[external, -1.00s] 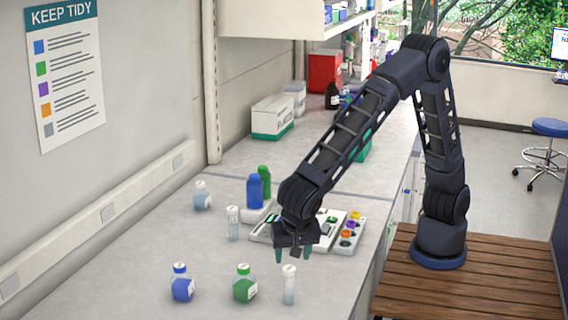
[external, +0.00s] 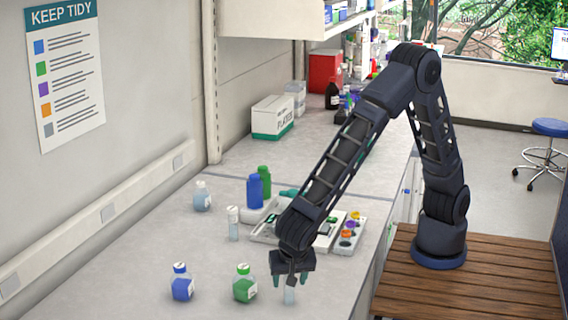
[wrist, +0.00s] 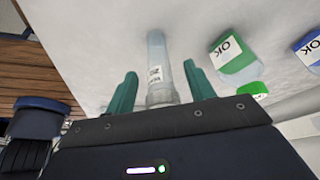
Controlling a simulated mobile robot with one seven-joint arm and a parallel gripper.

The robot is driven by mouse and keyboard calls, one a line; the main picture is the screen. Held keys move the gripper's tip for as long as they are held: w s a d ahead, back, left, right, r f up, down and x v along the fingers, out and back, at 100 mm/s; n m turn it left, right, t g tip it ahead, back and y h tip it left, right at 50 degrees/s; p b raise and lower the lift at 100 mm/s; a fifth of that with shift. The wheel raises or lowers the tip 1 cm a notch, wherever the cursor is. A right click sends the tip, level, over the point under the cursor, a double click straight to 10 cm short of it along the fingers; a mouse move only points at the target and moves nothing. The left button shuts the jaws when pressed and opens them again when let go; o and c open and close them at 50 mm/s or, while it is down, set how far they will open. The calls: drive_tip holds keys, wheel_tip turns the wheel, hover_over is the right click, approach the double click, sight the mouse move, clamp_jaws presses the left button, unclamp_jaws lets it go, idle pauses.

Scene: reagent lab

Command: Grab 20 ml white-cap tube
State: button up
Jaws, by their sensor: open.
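A clear tube (external: 289,296) with pale liquid stands at the front right of the bench. My gripper (external: 289,281) is directly over it, pointing down, and hides its white cap in the external view. In the wrist view the tube (wrist: 157,62) lies between the two teal fingers of my open gripper (wrist: 160,72), with its small label in sight. Gaps show on both sides, so the fingers are around the tube but not closed on it. A second white-cap tube (external: 233,224) stands farther back on the left.
A grey tray (external: 265,233) and a rack with coloured caps (external: 347,234) lie behind. A white-cap bottle (external: 202,198) stands near the wall.

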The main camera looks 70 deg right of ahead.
drive_tip(key=shift+x, duration=1.15)
drive_tip(key=shift+c, duration=0.4)
drive_tip(key=c, duration=0.9)
